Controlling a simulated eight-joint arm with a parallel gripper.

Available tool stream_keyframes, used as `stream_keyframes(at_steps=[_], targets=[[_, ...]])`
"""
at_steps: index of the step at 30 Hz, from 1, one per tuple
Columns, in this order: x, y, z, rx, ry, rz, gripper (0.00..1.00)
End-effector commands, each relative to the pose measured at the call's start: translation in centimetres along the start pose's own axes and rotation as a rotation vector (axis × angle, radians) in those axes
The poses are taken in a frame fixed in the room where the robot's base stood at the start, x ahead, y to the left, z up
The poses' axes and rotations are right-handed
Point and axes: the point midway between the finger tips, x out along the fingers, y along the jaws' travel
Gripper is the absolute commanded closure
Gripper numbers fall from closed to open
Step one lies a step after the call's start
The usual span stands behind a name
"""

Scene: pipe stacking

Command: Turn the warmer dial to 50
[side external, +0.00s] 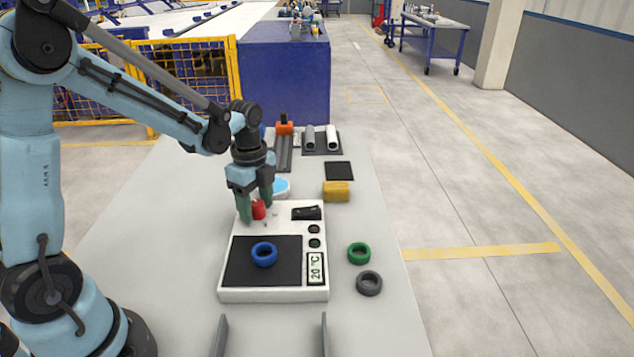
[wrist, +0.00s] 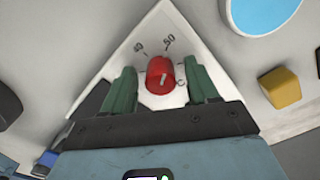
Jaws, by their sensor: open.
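The warmer (side external: 231,289) is a white box with a black plate and a display that reads 20 °C in the side external view. Its red dial (side external: 258,210) is at the far left corner of the box. My gripper (side external: 256,216) is open, with its green fingers on either side of the dial. In the wrist view the red dial (wrist: 160,76) sits between the two fingers (wrist: 163,88), with a visible gap on each side. The marks 40 and 50 show on the white panel above the dial. Other marks are hidden by the fingers.
A blue ring (side external: 264,254) lies on the black plate. A green ring (side external: 359,253) and a grey ring (side external: 369,283) lie on the table right of the warmer. A yellow block (side external: 337,191) and a light blue disc (side external: 281,187) are behind it. The table's left front is clear.

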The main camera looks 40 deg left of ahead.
Motion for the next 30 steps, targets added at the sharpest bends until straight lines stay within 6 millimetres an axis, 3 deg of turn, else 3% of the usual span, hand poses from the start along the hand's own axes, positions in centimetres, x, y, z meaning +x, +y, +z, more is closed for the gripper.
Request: stream_keyframes(at_steps=[5, 21, 30], targets=[[-1.2, 0.0, 0.0, 0.0, 0.0, -0.001, 0.41], [-9.6, 0.0, 0.0, 0.0, 0.0, 0.0, 0.41], [-11.9, 0.0, 0.0, 0.0, 0.0, 0.0, 0.41]])
